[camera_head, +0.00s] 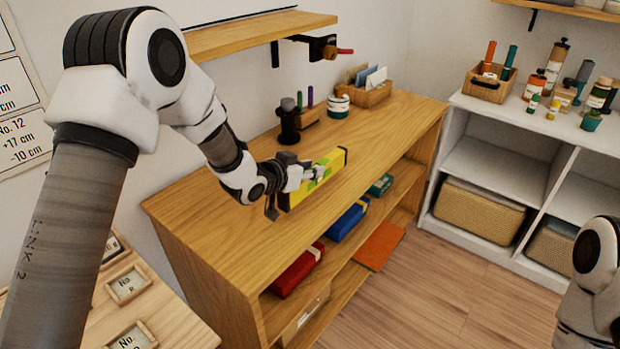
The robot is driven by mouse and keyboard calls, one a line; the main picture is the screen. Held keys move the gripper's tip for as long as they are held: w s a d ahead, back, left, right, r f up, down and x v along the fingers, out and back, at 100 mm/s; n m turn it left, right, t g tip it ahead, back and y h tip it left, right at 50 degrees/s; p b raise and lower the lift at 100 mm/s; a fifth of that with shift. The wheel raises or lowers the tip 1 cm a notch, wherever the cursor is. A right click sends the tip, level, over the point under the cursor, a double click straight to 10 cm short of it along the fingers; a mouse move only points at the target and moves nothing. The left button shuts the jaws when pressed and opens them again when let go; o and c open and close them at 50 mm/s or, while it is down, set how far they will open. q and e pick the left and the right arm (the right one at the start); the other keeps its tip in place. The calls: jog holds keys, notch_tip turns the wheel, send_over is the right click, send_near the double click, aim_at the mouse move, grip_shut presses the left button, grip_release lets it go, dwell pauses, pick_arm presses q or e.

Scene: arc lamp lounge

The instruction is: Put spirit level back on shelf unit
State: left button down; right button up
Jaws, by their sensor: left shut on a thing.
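The spirit level (329,164) is a yellow bar with green parts. It is over the top of the wooden shelf unit (215,235), lying slantwise from near left to far right. I cannot tell whether it touches the top. My left gripper (296,180) is shut on the level near its closer end and hides part of it. The wooden unit has open shelves below its top, facing right. Part of my right arm shows at the lower right edge; its gripper is out of view.
A dark grinder-like object (289,122), a white jar (338,106) and a wooden card box (370,92) stand at the back of the top. Red (297,271) and blue (347,222) boxes lie on the shelf below. A white unit (505,128) with bottles stands right.

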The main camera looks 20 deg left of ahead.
aim_at(310, 181)
pick_arm(q)
notch_tip(310, 181, down, 3)
jog(key=shift+w+f, duration=0.1)
jog(key=shift+f, duration=0.05)
jog(key=shift+w+f, duration=0.1)
jog(key=shift+f, duration=0.05)
jog(key=shift+f, duration=0.1)
jog(key=c, duration=0.9)
grip_release()
jog(key=shift+r, duration=0.2)
jog(key=v, duration=1.2)
